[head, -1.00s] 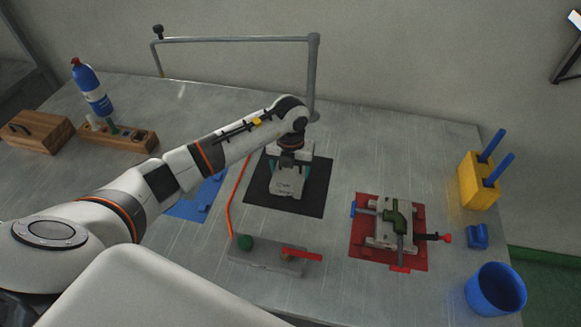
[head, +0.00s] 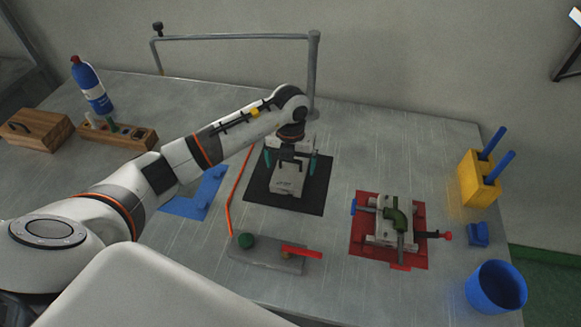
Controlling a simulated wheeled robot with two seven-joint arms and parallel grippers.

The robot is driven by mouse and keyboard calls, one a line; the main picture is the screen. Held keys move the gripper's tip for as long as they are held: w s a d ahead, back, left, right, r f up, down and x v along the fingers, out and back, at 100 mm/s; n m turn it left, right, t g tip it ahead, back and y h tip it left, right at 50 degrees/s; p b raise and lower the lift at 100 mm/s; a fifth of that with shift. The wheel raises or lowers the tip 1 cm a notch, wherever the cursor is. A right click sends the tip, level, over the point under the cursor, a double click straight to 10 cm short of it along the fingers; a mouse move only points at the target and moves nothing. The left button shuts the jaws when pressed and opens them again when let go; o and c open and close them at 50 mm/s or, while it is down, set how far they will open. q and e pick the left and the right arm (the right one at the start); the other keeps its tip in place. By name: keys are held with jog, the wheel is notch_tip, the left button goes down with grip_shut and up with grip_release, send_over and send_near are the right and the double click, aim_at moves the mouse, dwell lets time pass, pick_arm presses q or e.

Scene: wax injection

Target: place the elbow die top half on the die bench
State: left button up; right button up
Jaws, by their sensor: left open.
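A pale grey die block (head: 287,186), which looks like the elbow die top half, lies on the black mat (head: 316,200) in the middle of the table. My left gripper (head: 290,165) is just over the block's far part, with its teal-tipped fingers spread wide on either side. The fingers appear apart from the block, and nothing is held between them. The gripper body hides part of the block's far end. My right gripper is not in view.
A clamp fixture with a green elbow (head: 396,219) sits on a red mat (head: 363,247) to the right. A grey plate with a red handle (head: 300,252) lies in front. A blue mat (head: 184,207) is partly behind my arm. A blue cup (head: 496,288) stands at front right.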

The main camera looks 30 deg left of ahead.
pick_arm(q)
notch_tip(320, 180, up, 10)
jog(key=shift+r+b, duration=0.1)
jog(key=shift+b, duration=0.9)
